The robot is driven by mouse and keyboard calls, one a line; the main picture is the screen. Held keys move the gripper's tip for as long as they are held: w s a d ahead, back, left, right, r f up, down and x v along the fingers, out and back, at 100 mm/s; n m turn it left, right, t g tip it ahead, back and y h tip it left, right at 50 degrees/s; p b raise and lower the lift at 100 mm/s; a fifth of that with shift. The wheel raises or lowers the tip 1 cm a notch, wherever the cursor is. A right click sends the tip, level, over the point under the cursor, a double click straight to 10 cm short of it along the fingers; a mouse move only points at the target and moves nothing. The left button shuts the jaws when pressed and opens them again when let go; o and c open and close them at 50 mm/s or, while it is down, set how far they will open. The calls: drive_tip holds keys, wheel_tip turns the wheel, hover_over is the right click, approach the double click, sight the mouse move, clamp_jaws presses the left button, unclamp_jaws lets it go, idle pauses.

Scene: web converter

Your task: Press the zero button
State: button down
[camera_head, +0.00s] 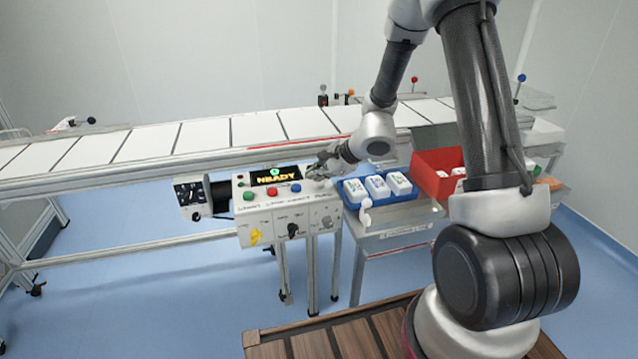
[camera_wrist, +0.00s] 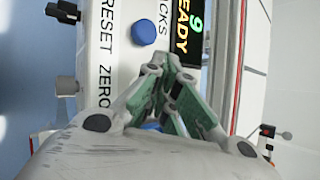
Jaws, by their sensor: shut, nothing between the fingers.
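The control box (camera_head: 262,228) has a dark display (camera_head: 278,175) with yellow letters and a green digit. On its top are a green button (camera_head: 248,195), a red button (camera_head: 270,190) and a blue button (camera_head: 296,187). In the wrist view the blue button (camera_wrist: 143,31) is above my fingertips, and the label "RESET ZERO" (camera_wrist: 106,72) runs down the left. Another bit of blue (camera_wrist: 152,127) shows behind my fingers, mostly hidden; I cannot tell whether it is the zero button. My gripper (camera_head: 318,172) is shut and empty over the box's right end; its fingers (camera_wrist: 168,68) also show in the wrist view.
Right of the box, a blue tray (camera_head: 352,202) holds several white packs, and a red bin (camera_head: 440,160) stands beside it. A long white conveyor (camera_head: 150,142) runs behind. The box's front carries a yellow knob (camera_head: 255,237) and a black knob (camera_head: 293,230).

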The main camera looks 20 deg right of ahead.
sight(317, 184)
drive_tip(key=shift+f, duration=0.5)
idle(0.3)
idle(0.4)
drive_tip(key=shift+r, duration=1)
drive_tip(key=shift+r, duration=0.1)
drive_tip(key=shift+r, duration=2.45)
